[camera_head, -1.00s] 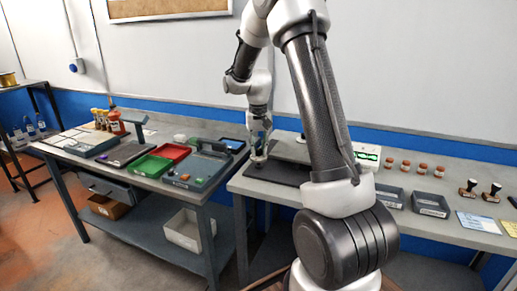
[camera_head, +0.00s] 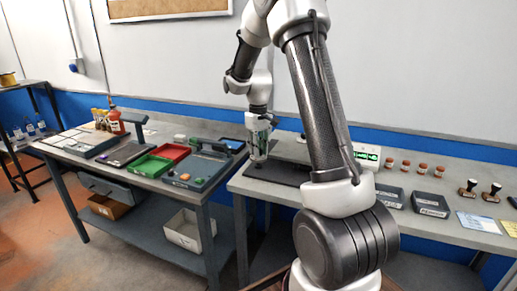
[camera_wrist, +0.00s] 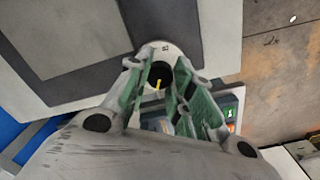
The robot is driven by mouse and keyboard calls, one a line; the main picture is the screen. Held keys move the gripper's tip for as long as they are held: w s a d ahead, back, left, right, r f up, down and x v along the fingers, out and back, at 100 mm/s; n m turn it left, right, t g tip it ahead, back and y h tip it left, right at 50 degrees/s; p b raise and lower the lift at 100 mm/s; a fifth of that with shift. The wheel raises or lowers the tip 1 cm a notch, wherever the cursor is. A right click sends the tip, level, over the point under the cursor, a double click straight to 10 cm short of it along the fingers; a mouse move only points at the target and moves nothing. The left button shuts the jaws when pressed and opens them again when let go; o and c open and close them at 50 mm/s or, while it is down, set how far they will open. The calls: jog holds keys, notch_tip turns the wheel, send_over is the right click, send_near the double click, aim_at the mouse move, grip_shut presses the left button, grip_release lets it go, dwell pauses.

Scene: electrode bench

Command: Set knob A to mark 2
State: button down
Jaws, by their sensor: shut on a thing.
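In the wrist view a black knob (camera_wrist: 161,80) with a yellow pointer line sits on a pale round dial (camera_wrist: 162,49). A small dark mark shows on the dial's far edge; I cannot read it surely. My gripper (camera_wrist: 162,92) has its green-padded fingers on both sides of the knob and is shut on it. In the head view my gripper (camera_head: 258,157) points down at the left part of the right bench, and the knob is hidden there. I cannot read which letter the knob bears.
A dark plate (camera_head: 285,174) lies on the right bench by my gripper. A box with a lit green display (camera_head: 367,156), several brown-capped jars (camera_head: 421,169), grey bins (camera_head: 430,204) and stamps (camera_head: 468,188) stand to the right. The left bench holds red and green trays (camera_head: 148,165).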

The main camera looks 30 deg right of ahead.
jog(key=c, duration=1.2)
grip_release()
notch_tip(320, 180, up, 12)
